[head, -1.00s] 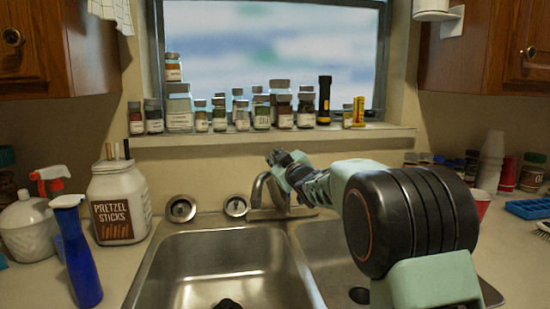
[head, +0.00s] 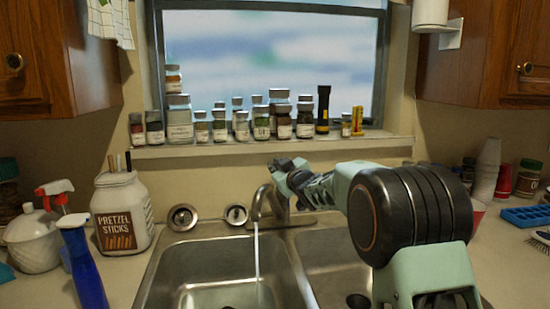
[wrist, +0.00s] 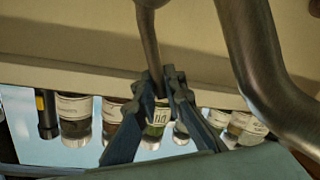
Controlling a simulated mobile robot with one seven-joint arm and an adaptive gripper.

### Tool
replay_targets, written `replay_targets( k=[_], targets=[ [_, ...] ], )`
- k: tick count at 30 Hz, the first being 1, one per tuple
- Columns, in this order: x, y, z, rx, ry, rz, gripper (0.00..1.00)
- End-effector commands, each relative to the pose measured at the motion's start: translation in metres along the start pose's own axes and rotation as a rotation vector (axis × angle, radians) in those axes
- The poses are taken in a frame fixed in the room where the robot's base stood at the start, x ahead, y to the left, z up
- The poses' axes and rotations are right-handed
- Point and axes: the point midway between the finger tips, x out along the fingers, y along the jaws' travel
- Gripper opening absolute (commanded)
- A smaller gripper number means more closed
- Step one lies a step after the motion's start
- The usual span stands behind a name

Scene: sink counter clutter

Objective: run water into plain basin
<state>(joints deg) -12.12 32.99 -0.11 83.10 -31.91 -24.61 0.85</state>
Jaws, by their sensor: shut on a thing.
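The metal faucet (head: 262,203) stands behind the double sink, its spout over the left basin (head: 200,268). A thin stream of water (head: 257,258) falls from the spout into the left basin. The right basin (head: 318,262) is partly hidden by my arm and has a dark drain; no water falls there. My gripper (head: 284,170) is at the top of the faucet. In the wrist view my gripper (wrist: 160,82) is shut on the thin metal faucet lever (wrist: 148,38), with the thick spout (wrist: 262,65) to the right.
Spice jars (head: 243,125) and a flashlight (head: 323,110) line the windowsill behind the faucet. A pretzel jar (head: 118,230) and a blue spray bottle (head: 82,265) stand left of the sink. Cups (head: 484,172) and a blue tray (head: 525,215) are at the right.

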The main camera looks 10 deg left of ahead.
Motion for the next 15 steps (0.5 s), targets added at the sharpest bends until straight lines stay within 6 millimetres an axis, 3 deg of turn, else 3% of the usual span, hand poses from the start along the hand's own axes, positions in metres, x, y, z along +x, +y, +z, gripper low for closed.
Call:
replay_targets(
  k=[15],
  targets=[
    [0.0068,0.0133,-0.0058,0.102,-0.078,-0.050,0.00]
  ],
)
